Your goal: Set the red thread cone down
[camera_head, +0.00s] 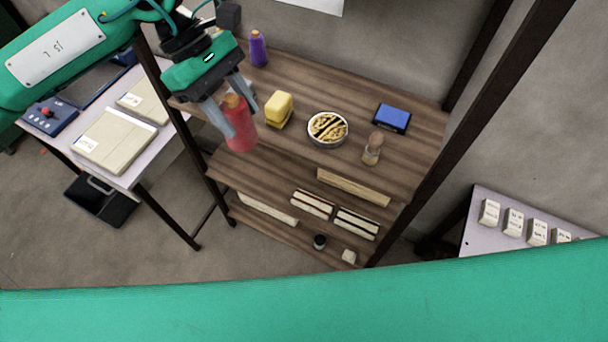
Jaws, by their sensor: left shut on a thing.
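The red thread cone (240,134) is upright in my left gripper (233,112), whose grey fingers are shut on it near its tan top. It is over the front left part of the wooden shelf's top board (290,83); I cannot tell whether its base touches the board. My right gripper is not in view.
A purple cone (258,50), a yellow block (279,110), a bowl (327,129), a small jar (373,149) and a blue-screened device (391,118) stand on the same board. Dark posts frame the shelf. Bare board shows between the bowl and the red cone.

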